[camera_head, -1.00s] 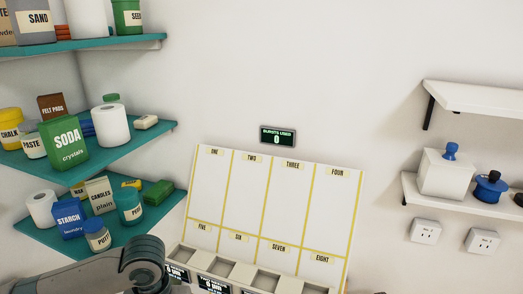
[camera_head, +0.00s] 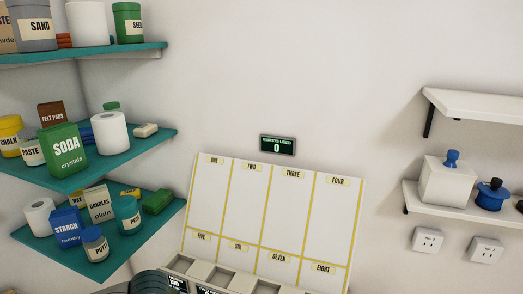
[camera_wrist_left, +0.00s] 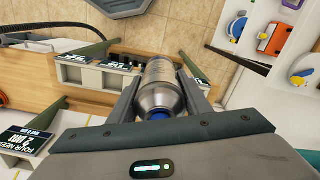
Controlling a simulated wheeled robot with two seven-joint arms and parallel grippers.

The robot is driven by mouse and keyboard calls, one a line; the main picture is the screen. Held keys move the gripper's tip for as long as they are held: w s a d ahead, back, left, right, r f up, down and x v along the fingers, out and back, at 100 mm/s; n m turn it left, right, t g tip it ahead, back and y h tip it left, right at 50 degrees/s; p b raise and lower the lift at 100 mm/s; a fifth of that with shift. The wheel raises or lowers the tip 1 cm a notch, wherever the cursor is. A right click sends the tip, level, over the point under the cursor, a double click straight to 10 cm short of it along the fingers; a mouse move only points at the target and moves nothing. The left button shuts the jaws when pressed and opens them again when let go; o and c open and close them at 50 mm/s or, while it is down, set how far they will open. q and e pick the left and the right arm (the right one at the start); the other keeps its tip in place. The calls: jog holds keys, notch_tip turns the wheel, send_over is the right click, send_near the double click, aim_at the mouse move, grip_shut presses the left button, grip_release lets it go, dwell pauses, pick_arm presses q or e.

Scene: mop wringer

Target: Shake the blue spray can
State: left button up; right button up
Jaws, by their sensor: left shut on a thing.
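In the left wrist view a silver metal spray can (camera_wrist_left: 161,90) with a blue part at its near end sits between the fingers of my left gripper (camera_wrist_left: 160,82). The fingers are shut on the can's sides. The can's far end is partly hard to make out. In the head view only a small dark piece of my left arm shows at the bottom edge, and the can is out of sight there. My right gripper shows in neither view.
A white panel (camera_head: 264,232) with cells labelled ONE to EIGHT stands against the wall, with grey bins below. A display (camera_head: 278,145) above reads bursts used 0. Teal shelves (camera_head: 90,165) with goods are at left, white shelves (camera_head: 470,216) at right.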

pick_arm(q)
notch_tip(320, 180, up, 7)
jog(key=shift+f, duration=0.1)
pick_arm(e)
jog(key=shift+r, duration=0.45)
